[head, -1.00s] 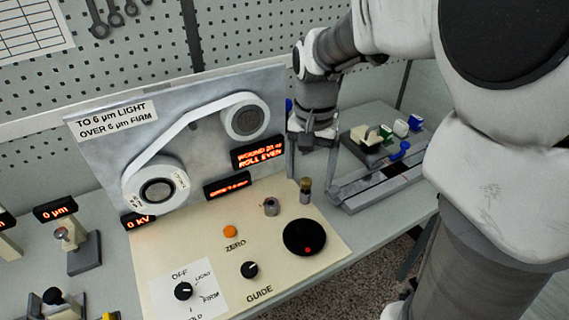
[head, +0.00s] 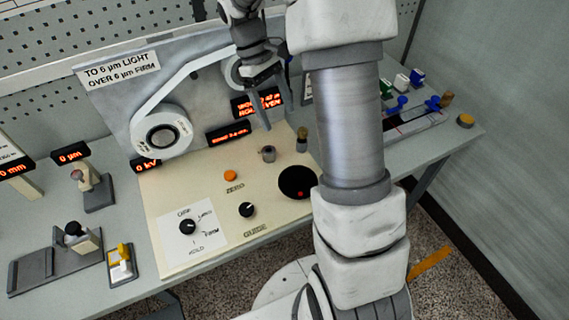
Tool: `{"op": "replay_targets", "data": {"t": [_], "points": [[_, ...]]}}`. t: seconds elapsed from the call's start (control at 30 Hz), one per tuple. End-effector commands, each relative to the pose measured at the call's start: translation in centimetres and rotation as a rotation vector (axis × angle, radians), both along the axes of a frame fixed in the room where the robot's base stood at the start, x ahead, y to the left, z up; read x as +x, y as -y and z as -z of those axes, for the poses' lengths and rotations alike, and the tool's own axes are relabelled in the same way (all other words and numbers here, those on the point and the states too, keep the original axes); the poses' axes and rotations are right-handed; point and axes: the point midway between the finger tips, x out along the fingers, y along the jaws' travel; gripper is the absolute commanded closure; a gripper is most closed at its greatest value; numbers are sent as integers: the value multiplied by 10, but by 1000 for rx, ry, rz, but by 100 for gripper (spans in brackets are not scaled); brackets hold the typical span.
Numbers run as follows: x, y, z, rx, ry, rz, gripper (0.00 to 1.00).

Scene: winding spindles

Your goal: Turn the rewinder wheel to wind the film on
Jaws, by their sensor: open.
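The rewinder wheel looks to be the black disc (head: 297,182) with a red dot, lying on the cream panel (head: 190,255). The film is a white band (head: 185,80) running from the lower-left roll (head: 161,132) to the upper-right roll (head: 232,72), which my gripper partly hides. My gripper (head: 262,115) points down in front of the backboard, fingers apart and empty. It is above and behind the wheel, not touching it. Beside the fingers, a red-lit display (head: 243,106) is partly covered; its text seems to include "ROLL".
The panel also holds an orange button (head: 230,175), a guide knob (head: 246,209), a mode knob (head: 187,227), a grey post (head: 268,153) and a brass-topped post (head: 302,140). Gauges stand at left. Blue-handled tools (head: 432,103) lie at right. My arm hides the bench between.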

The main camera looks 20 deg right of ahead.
Motion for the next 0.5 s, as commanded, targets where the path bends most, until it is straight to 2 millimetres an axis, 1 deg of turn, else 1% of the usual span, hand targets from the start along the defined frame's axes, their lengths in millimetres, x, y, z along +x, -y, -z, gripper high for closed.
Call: {"op": "replay_targets", "data": {"t": [0.17, 0.27, 0.37, 0.5], "points": [[-1, 4, 7, 7, -17, -26, 16], [-6, 6, 19, 7, -17, -25, 16], [-13, 9, 37, 7, -19, -24, 16], [-24, 15, 65, 7, -18, -24, 16]]}}
